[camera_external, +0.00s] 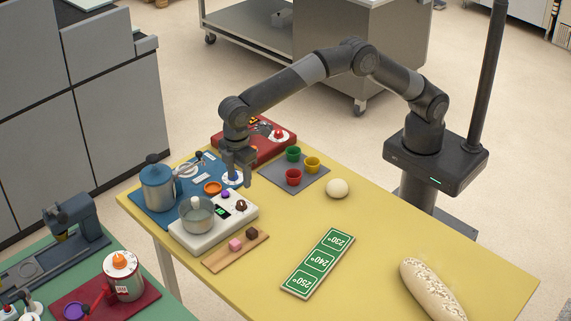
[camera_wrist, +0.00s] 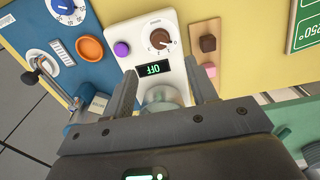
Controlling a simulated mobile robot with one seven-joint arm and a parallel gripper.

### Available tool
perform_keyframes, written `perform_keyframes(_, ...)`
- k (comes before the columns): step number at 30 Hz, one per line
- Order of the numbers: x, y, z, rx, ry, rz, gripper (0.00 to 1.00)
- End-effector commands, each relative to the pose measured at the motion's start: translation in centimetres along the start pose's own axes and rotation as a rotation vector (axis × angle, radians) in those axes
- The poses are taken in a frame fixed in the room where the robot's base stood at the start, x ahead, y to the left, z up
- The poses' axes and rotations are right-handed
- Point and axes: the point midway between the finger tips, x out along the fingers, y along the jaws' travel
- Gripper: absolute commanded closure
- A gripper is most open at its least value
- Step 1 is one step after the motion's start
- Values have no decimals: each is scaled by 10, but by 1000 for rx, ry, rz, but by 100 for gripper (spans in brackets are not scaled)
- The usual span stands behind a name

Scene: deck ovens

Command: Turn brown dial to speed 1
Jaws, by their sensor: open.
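In the external view the brown dial (camera_external: 241,205) is small, near the lit display (camera_external: 223,211). A glass pot (camera_external: 197,214) stands on the appliance. My gripper (camera_external: 240,180) points down above the table, behind the appliance. In the wrist view its open fingers (camera_wrist: 165,90) frame the appliance, with nothing between them but the pot beyond. The dial is clear of the fingers.
A blue panel (camera_external: 150,200) with a metal canister (camera_external: 158,184) is at left. A red panel (camera_external: 278,142) and a grey mat (camera_external: 312,185) with several cups lie behind. A wooden board (camera_external: 222,262) with two small blocks lies in front.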

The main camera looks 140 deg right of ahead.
Motion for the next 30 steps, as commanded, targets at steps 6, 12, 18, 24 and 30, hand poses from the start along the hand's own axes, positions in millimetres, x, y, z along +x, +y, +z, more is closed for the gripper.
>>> perform_keyframes(6,42,0,1,0,-4,-1,48)
perform_keyframes(12,76,0,1,0,-3,-1,48)
perform_keyframes(18,93,0,0,0,0,-1,48)
perform_keyframes(24,96,0,0,0,0,0,48)
perform_keyframes(30,96,0,0,0,0,0,54)
